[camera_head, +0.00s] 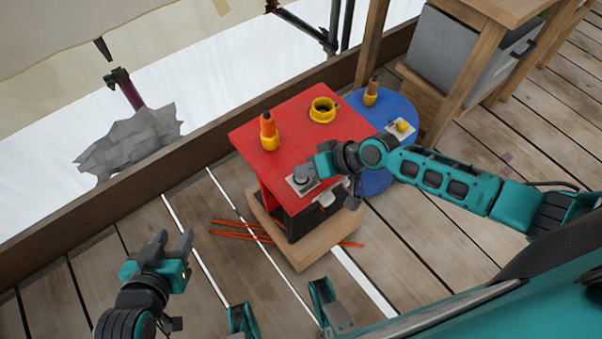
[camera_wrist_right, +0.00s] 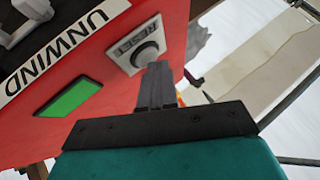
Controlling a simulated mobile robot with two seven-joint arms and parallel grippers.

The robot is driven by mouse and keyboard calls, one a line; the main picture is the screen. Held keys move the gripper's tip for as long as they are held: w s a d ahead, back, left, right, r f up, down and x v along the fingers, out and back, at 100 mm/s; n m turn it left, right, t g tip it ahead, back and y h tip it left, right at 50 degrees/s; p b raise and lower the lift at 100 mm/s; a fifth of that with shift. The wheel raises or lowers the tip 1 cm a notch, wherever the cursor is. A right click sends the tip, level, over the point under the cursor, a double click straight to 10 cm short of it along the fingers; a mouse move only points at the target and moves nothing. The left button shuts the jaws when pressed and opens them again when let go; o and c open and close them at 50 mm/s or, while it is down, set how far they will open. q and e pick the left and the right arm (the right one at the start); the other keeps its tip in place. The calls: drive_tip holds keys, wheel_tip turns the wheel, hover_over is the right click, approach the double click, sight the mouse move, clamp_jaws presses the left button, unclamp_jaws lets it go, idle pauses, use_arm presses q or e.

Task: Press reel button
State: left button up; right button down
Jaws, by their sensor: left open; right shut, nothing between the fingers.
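The red box (camera_head: 285,110) stands on a wooden block. A grey round button on a pale plate (camera_head: 302,181) sits at its near edge. In the right wrist view the button (camera_wrist_right: 146,54) has a label that seems to read RESET. Beside it are a green rectangle (camera_wrist_right: 68,97) and a white UNWIND label (camera_wrist_right: 60,52). My right gripper (camera_head: 313,174) is shut and empty at the button plate. In the wrist view its fingertips (camera_wrist_right: 158,68) overlap the button's lower edge; I cannot tell whether they touch. My left gripper (camera_head: 174,238) is open and empty, left of the box.
A blue round stand (camera_head: 398,106) is behind, with another orange-yellow piece (camera_head: 371,92). Orange sticks (camera_head: 240,235) lie on the plank floor. A wooden edge beam (camera_head: 200,152) runs along the left.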

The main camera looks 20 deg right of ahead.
drive_tip(key=shift+r+p, duration=0.7)
drive_tip(key=shift+r, duration=0.1)
wheel_tip(320, 180, up, 5)
drive_tip(key=p, duration=0.4)
drive_tip(key=shift+p, duration=0.4)
